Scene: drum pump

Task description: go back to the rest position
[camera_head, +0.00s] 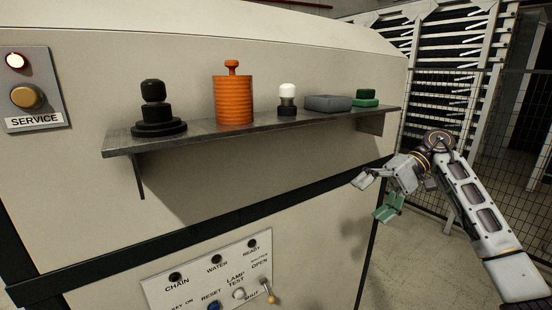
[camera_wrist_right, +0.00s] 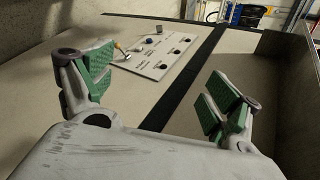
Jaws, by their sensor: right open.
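My right gripper (camera_head: 376,195) is open and empty, to the right of the machine and below the right end of the shelf. Its green-padded fingers are spread apart in the right wrist view (camera_wrist_right: 160,88), with nothing between them. My right arm comes in from the lower right. My left gripper is not in view.
A grey shelf (camera_head: 215,137) on the machine wall holds a black knob-like part (camera_head: 154,112), an orange ribbed cylinder (camera_head: 234,100), a white-topped piece (camera_head: 287,100), a grey block (camera_head: 327,103) and green blocks (camera_head: 365,98). A control panel (camera_head: 190,287) sits below. A mesh fence (camera_head: 480,110) stands right.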

